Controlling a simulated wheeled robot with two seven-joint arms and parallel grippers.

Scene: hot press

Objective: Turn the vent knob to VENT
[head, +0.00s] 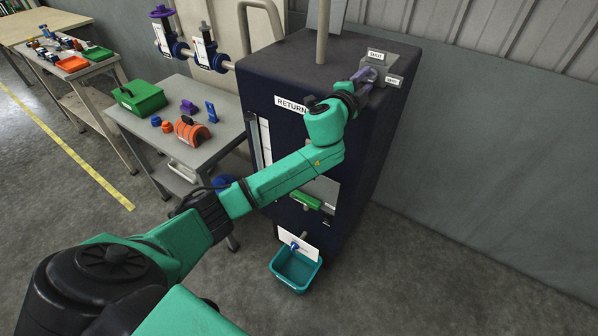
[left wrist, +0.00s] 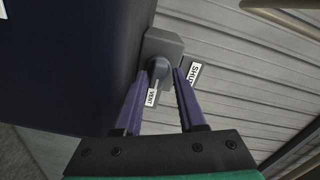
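The vent knob (left wrist: 160,70) is a dark grey round knob on a light grey block (head: 392,66) at the top right corner of the dark blue cabinet. A SHUT label (head: 376,55) and a VENT label (head: 393,81) sit by it; both labels also show in the left wrist view, VENT (left wrist: 152,98) and SHUT (left wrist: 194,72). My left gripper (left wrist: 161,74) has its purple fingers apart, one on each side of the knob; firm contact is not visible. In the head view my left gripper (head: 364,79) partly hides the knob. My right gripper is not in view.
The dark blue cabinet (head: 385,130) stands under my left arm, with a grey pipe (head: 323,40) rising from its top. A ribbed wall (head: 490,35) is close behind. A teal bin (head: 296,270) is on the floor. A grey table (head: 225,135) with tools stands left.

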